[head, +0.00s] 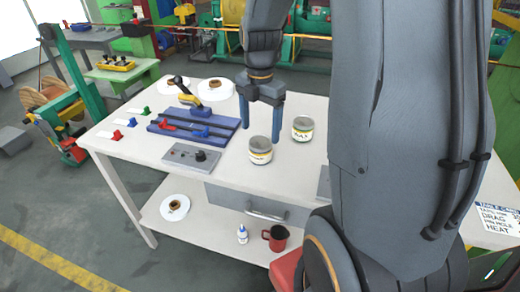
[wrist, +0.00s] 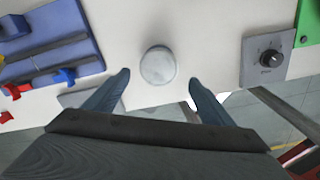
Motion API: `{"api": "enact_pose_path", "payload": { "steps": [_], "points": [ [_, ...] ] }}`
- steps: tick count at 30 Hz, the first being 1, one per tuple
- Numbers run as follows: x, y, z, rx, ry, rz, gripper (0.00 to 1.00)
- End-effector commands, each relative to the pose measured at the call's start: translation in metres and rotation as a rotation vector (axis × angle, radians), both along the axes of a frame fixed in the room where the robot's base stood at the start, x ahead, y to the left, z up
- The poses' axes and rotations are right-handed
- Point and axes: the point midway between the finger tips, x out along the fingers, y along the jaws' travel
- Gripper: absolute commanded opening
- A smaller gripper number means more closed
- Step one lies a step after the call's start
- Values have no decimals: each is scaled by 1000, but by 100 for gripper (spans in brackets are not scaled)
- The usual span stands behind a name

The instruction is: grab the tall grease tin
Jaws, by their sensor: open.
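Two pale grease tins with printed labels stand upright on the white table. The front tin (head: 260,151) is nearer the table's front edge, and the back tin (head: 303,129) is to its right. They look close in height, so I cannot tell surely which is the tall one. My gripper (head: 261,134) is open and empty, fingers pointing down by the front tin. In the wrist view, one tin (wrist: 158,66) shows its round grey lid just beyond and between the open fingertips (wrist: 158,80), with gaps on both sides. It seems to be the front tin.
On the white table (head: 130,150), a blue fixture (head: 190,127) with red and blue clamps lies left of the tins. Another dial box (wrist: 268,60) is to the tin's right in the wrist view. My arm hides the table's right part.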

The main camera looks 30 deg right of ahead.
Motion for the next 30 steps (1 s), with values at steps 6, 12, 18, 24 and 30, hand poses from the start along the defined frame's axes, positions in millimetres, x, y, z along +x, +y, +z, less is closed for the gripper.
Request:
{"api": "enact_pose_path", "payload": {
  "steps": [6,12,18,24,30],
  "points": [
    [1,-3,-12,2,6,50,76],
    [2,-2,-29,1,4,49,76],
    [3,-3,-50,2,6,49,76],
    [4,-3,-72,1,4,48,76],
    [4,-3,-78,0,2,48,76]
  ]
}}
